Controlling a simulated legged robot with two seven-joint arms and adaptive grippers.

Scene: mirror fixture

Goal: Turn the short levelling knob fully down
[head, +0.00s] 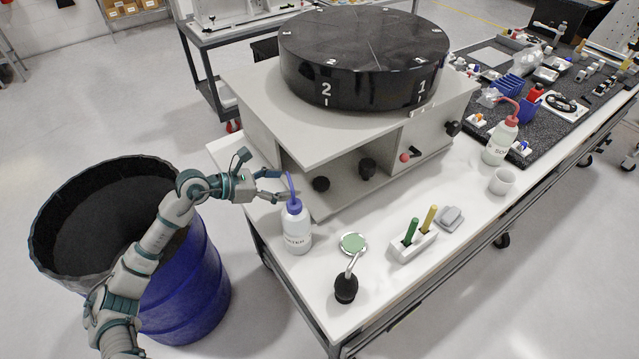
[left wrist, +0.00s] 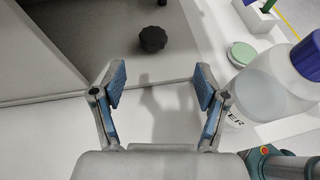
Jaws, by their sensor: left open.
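A black knob (head: 321,184) sits under the near left part of the grey mirror fixture (head: 250,95). A second black knob (head: 368,168) is further right, and I cannot tell for sure which is the short levelling knob. My left gripper (head: 279,184) is open and empty, just left of the nearer knob. In the left wrist view a black lobed knob (left wrist: 153,39) lies beyond and between the open fingertips (left wrist: 161,84), apart from them. My right gripper is not in view.
A white water bottle (head: 297,230) with a blue nozzle stands close beside my left gripper. An inspection mirror with a black handle (head: 346,288) and a holder with green and yellow tools (head: 411,248) are nearer the front. A blue drum (head: 205,270) stands left.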

